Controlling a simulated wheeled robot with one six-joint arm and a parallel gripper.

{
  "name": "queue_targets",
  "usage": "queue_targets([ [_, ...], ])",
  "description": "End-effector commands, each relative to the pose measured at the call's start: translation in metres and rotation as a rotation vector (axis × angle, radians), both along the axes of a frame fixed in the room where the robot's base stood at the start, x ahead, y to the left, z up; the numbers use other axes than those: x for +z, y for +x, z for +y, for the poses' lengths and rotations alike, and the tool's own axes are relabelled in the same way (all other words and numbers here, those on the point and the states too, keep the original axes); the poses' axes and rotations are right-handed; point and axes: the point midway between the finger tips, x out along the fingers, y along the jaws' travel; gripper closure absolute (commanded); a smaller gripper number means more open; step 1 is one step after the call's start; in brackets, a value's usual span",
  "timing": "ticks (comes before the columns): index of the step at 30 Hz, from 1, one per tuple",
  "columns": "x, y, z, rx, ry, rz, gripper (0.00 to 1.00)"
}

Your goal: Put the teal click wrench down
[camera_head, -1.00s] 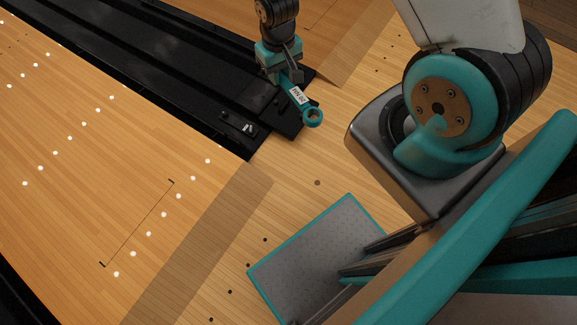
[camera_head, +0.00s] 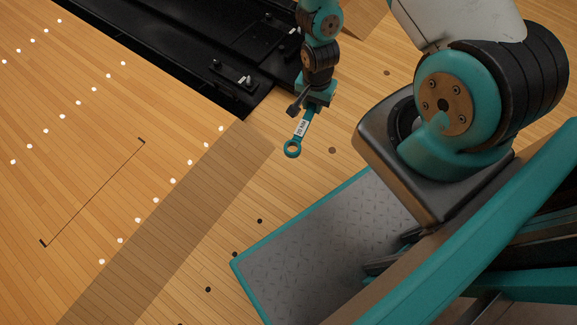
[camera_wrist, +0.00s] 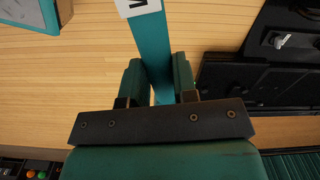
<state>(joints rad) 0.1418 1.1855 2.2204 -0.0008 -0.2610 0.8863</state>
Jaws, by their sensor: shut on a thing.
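The teal click wrench (camera_head: 301,130) has a ring end and a white label on its shaft. It hangs from my gripper (camera_head: 309,104) in the head view, ring end down and tilted to the left. In the wrist view my gripper (camera_wrist: 160,82) is shut on the wrench's shaft (camera_wrist: 152,45), with a jaw on each side. The ring end is out of the wrist view. The wrench appears to be above the wooden floor, but I cannot tell its exact height.
A grey tread plate with a teal edge (camera_head: 300,262) lies at the lower middle of the head view, apart from the wrench. A black trough (camera_head: 170,40) with small fittings runs along the top left. Wooden lane floor (camera_head: 90,160) is clear at the left.

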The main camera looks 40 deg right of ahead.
Motion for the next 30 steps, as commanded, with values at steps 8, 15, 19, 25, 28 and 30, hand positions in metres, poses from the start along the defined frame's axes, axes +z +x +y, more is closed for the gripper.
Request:
queue_targets([
  [8, -0.083, -0.014, -0.004, -0.166, -0.001, -0.003, 1.0],
  [15, -0.089, -0.016, -0.005, -0.198, -0.001, -0.002, 1.0],
  [19, -0.088, -0.016, -0.005, -0.197, -0.001, -0.002, 1.0],
  [25, -0.105, -0.017, -0.005, -0.196, -0.001, -0.001, 1.0],
  [28, -0.132, -0.017, -0.005, -0.196, -0.001, -0.001, 1.0],
  [30, -0.154, -0.017, -0.005, -0.195, -0.002, -0.002, 1.0],
])
